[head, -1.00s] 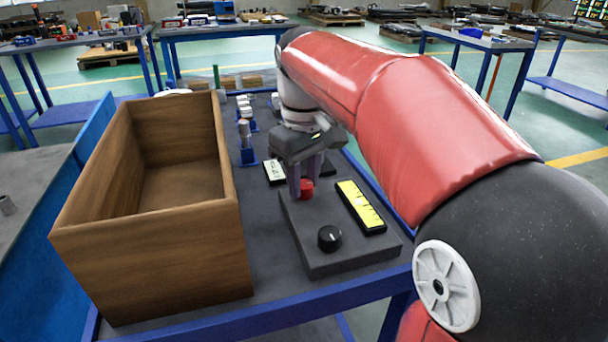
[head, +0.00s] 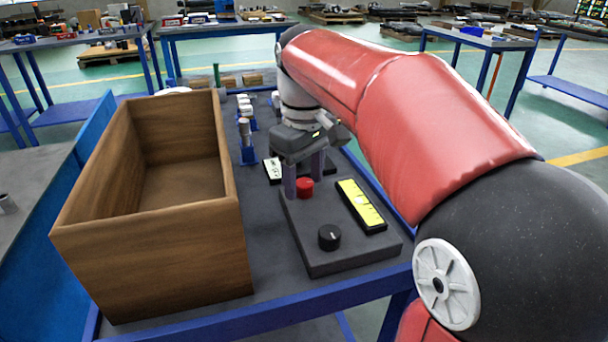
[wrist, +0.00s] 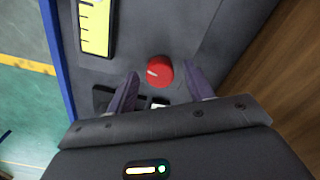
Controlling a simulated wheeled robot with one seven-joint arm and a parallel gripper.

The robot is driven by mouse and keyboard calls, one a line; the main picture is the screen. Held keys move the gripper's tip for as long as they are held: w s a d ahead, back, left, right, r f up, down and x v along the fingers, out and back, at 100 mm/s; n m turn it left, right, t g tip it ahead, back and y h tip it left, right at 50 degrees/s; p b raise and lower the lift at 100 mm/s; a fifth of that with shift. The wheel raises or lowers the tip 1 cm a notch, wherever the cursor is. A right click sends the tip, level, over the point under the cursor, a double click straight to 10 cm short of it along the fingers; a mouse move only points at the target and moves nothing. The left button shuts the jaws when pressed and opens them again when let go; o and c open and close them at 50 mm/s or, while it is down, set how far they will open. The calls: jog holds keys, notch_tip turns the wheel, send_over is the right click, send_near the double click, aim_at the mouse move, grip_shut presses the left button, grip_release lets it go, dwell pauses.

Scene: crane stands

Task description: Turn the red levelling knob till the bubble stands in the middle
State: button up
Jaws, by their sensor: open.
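The red levelling knob (head: 305,187) stands on the dark grey block (head: 318,262). In the wrist view the red knob (wrist: 160,71) shows a pale pointer line toward the left. My gripper (head: 304,181) is open at the knob, its two purple-grey fingers spread apart. In the wrist view my gripper (wrist: 161,74) has a finger on either side of the knob, with gaps showing. The yellow level vial (head: 361,205) lies on the block right of the knob; it also shows in the wrist view (wrist: 95,26). I cannot make out where its bubble stands.
A black knob (head: 329,238) sits on the block's near part. A tall open wooden box (head: 150,255) stands close on the left. Small blue and silver parts (head: 246,142) stand behind. The blue table edge (head: 270,312) runs along the front.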

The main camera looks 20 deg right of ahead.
aim_at(304, 182)
notch_tip(304, 182, up, 8)
jog(key=shift+f, duration=0.1)
dwell(0.4)
